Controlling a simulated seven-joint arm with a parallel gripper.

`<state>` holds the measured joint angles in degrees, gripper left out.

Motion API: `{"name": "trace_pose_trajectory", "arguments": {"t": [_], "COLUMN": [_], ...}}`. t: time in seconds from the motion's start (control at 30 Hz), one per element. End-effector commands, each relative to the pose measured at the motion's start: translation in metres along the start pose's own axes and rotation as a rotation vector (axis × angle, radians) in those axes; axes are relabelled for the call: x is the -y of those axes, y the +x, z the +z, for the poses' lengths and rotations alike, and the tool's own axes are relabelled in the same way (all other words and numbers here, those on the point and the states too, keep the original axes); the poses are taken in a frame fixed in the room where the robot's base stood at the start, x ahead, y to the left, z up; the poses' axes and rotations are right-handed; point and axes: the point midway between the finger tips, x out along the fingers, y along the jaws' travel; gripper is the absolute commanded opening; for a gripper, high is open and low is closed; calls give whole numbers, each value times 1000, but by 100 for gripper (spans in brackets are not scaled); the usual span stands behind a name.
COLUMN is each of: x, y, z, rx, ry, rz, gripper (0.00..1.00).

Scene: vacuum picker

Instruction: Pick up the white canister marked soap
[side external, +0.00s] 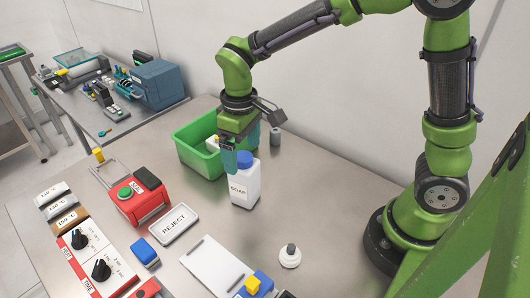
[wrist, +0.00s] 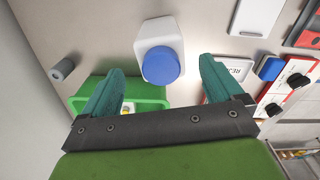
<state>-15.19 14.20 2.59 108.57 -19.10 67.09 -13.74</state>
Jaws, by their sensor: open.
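The white canister marked SOAP (side external: 245,187) stands upright on the metal table and has a blue cap (side external: 245,159). It also shows in the wrist view (wrist: 158,33), with its blue cap (wrist: 161,66) facing the camera. My gripper (side external: 237,165) is at cap height close to the canister in the side view. In the wrist view my gripper (wrist: 162,75) has its two teal fingers apart, with the cap in the gap between them and some clearance on each side. The side view does not show clearly whether a finger touches the canister.
A green bin (side external: 188,145) stands just behind the canister. A grey cylinder (side external: 275,139) is at the back right. A tray marked REJECT (side external: 174,223), a red box with a green button (side external: 140,202) and a white board (side external: 216,266) lie nearer. A white knobbed disc (side external: 290,257) stands right.

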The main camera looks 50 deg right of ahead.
Motion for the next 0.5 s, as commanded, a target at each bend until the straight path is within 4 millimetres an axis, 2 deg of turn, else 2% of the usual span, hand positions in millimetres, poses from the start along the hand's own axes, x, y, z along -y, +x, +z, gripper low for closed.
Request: {"name": "trace_pose_trajectory", "arguments": {"t": [0.2,0.33,0.5], "x": [2,2,2], "y": [34,42,42], "z": [2,1,1], "rx": [5,3,1], "ry": [-1,0,0], "rz": [0,0,0], "gripper": [94,94,94]}}
